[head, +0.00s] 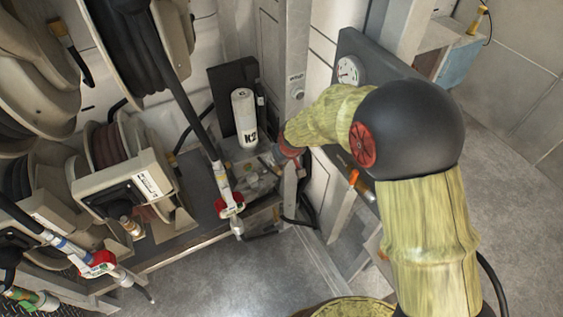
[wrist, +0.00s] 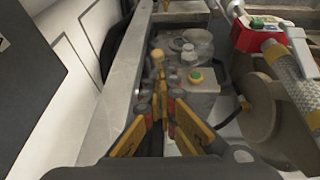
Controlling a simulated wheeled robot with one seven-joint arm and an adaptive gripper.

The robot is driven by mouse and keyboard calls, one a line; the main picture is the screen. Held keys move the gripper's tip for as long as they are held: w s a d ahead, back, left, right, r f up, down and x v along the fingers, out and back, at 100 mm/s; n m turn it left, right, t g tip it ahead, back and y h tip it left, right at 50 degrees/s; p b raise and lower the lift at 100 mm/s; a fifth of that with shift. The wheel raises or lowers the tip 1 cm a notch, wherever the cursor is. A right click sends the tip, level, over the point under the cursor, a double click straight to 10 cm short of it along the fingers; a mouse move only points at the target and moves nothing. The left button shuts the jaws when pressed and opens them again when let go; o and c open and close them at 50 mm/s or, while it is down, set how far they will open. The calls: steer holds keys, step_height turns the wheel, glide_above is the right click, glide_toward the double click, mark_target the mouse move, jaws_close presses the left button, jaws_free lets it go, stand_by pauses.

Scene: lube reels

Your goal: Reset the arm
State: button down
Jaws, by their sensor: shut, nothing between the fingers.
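My arm (head: 425,230), in pale yellow-green covering with a black round joint, comes up from the lower right in the head view and bends left toward the bench corner. Its far end has a reddish band. My gripper (wrist: 161,105) shows in the wrist view with yellow and dark fingers, shut and empty. It points toward a grey surface with clear containers and a box with a green button (wrist: 196,76). In the head view the fingers are too small and cluttered to make out clearly.
Large hose reels (head: 105,145) fill the left. A hose nozzle with a red part (head: 230,205) hangs near the bench edge; a red nozzle (wrist: 257,36) is close on the right. A white K2 canister (head: 244,118) stands behind. A gauge panel (head: 348,72) is beside my arm. Floor (head: 510,190) at right is clear.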

stand_by(0.4)
steer(key=s+d+r+m+g+h, duration=0.1)
steer(key=s+d+g, duration=0.25)
steer(key=s, duration=0.75)
steer(key=s+d+r+m+t, duration=0.2)
steer(key=s+d+r, duration=0.6)
steer(key=r, duration=0.5)
steer(key=s+d+r+m+t, duration=0.2)
steer(key=s+d+r, duration=0.6)
steer(key=s+r, duration=0.4)
steer(key=shift+d+r+m+t+h, duration=0.3)
steer(key=shift+d+r+m+t, duration=0.05)
steer(key=shift+r+m, duration=0.1)
